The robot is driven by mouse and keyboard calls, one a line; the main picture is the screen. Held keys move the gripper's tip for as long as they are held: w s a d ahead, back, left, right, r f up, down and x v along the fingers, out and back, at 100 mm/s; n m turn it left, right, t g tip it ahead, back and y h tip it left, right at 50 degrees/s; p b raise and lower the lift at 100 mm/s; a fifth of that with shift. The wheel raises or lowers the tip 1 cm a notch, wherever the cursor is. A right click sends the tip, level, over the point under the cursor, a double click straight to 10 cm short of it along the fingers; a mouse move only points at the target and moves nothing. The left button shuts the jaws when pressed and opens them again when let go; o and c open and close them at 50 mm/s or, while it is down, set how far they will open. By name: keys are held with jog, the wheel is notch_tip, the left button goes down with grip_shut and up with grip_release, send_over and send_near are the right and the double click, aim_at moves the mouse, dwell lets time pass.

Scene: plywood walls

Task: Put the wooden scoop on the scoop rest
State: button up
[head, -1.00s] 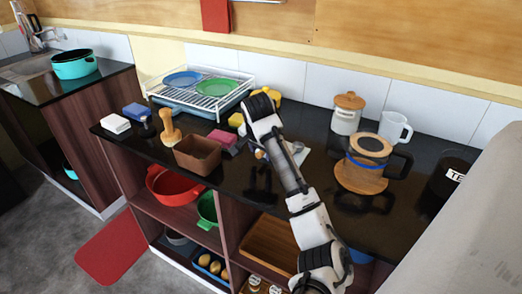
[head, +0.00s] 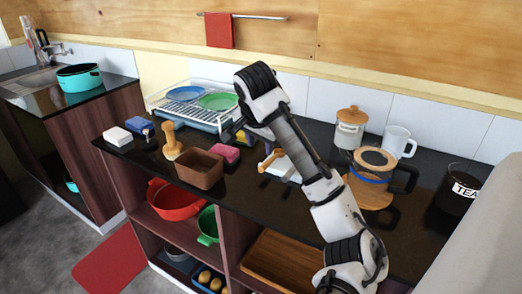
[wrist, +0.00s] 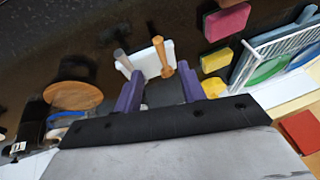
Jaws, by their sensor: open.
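The wooden scoop's light-brown handle (head: 270,160) shows on the black counter in the head view, beside a flat white piece (head: 287,168) that may be the scoop rest. The wrist view shows the wooden handle (wrist: 162,55) over the white piece (wrist: 146,62), with a grey-tipped rod (wrist: 122,57) at its left. The scoop's bowl is not clear. My gripper (wrist: 160,92) is open, its purple fingers apart, with the handle ahead of the gap. In the head view my arm hides part of this area, and the gripper hangs above the counter.
A brown box (head: 199,168), pink sponge (head: 226,153) and wooden masher-like tool (head: 171,142) stand to the left. A dish rack (head: 205,118) is behind. A coffee pot (head: 372,180), lidded jar (head: 350,128), white mug (head: 397,141) and black tea tin (head: 459,190) stand right.

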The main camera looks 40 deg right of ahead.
jog(key=shift+s+a+r, duration=0.2)
jog(key=shift+s+r, duration=0.05)
jog(key=shift+r, duration=0.3)
